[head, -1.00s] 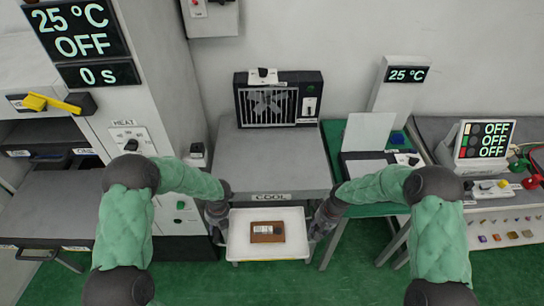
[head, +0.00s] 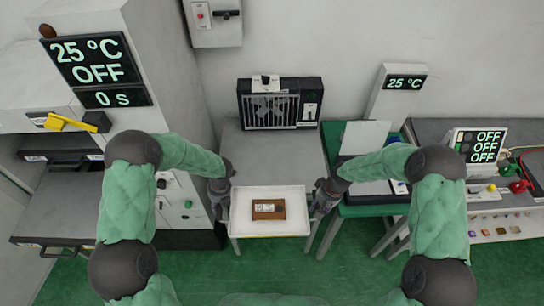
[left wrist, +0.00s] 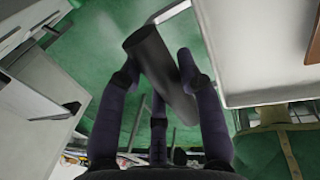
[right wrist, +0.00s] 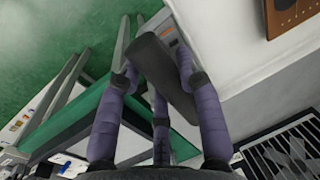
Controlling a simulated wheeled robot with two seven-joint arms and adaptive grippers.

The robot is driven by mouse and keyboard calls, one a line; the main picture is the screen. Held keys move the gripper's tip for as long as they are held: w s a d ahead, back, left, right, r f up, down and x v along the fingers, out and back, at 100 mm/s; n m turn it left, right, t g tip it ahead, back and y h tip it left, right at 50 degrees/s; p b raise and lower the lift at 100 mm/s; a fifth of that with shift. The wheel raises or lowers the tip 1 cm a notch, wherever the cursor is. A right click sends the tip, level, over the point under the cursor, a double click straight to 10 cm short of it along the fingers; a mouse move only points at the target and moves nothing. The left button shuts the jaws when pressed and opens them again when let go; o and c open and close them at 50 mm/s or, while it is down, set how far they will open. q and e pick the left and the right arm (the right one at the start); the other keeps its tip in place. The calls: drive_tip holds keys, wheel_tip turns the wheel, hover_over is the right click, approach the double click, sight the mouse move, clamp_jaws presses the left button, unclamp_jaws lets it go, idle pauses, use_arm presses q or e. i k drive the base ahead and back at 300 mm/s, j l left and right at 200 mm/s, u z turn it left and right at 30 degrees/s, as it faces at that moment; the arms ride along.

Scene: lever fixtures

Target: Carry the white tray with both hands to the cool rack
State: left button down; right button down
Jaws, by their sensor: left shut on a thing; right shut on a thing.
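The white tray (head: 240,226) is held level between my two grippers, with a brown block (head: 268,209) bearing a label lying on it. The cool rack (head: 265,150) is the grey table with a fan unit behind; the tray overlaps its front edge in the head view. I cannot tell if they touch. My left gripper (head: 222,202) is shut on a dark handle (left wrist: 158,58) at the tray's left side. My right gripper (head: 324,199) is shut on the other handle (right wrist: 162,68) at its right side. The tray's edge shows in both wrist views (left wrist: 262,60) (right wrist: 225,50).
A fan unit (head: 281,103) stands at the back of the rack, whose top is otherwise clear. The heat cabinet (head: 168,70) rises at the left. A green table (head: 375,210) with a white panel (head: 364,136) stands close at the right.

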sight(272, 164)
drive_tip(key=i, duration=0.85)
